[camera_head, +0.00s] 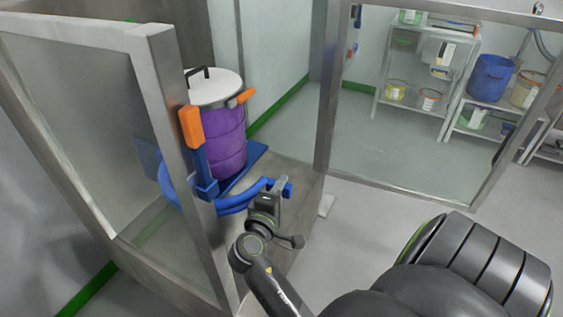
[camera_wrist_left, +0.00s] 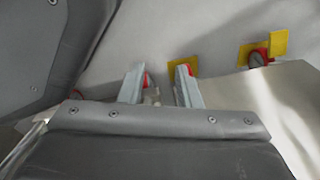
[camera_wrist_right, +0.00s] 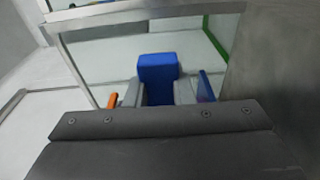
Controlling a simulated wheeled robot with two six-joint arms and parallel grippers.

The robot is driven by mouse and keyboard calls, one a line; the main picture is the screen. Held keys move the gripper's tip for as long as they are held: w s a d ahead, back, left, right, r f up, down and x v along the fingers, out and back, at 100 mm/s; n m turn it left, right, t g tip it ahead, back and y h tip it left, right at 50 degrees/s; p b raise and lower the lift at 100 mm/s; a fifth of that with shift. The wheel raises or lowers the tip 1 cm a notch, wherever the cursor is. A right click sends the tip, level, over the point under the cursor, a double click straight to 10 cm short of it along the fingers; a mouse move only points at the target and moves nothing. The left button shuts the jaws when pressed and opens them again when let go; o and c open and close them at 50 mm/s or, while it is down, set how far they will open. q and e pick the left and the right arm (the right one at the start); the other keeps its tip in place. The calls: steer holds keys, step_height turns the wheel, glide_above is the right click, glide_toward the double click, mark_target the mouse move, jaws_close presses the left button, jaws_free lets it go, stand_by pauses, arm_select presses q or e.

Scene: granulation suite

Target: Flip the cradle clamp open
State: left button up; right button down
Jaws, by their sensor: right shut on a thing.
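A purple drum (camera_head: 222,140) with a white lid stands upright on a blue cradle base (camera_head: 254,156). A curved blue clamp arm (camera_head: 240,203) runs low in front of it and ends in a blue block (camera_head: 288,190). My right gripper (camera_head: 279,186) is shut on this block. In the right wrist view the block (camera_wrist_right: 158,72) sits between the two fingers (camera_wrist_right: 158,94). My left gripper (camera_wrist_left: 160,82) shows only in its own wrist view, fingers apart with nothing clearly held between them.
A blue post with an orange handle (camera_head: 191,126) stands beside the drum, close to a metal-framed glass panel (camera_head: 88,110). Another orange handle (camera_head: 243,96) is by the drum. Shelves with buckets (camera_head: 490,77) stand behind glass. Yellow and red parts (camera_wrist_left: 257,56) lie beyond my left fingers.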

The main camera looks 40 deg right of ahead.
arm_select(q)
steer(key=shift+w, duration=0.25)
steer(key=shift+w, duration=0.1)
arm_select(e)
steer(key=c, duration=1.2)
jaws_free()
steer(key=shift+c, duration=0.2)
arm_select(q)
steer(key=shift+a, duration=0.1)
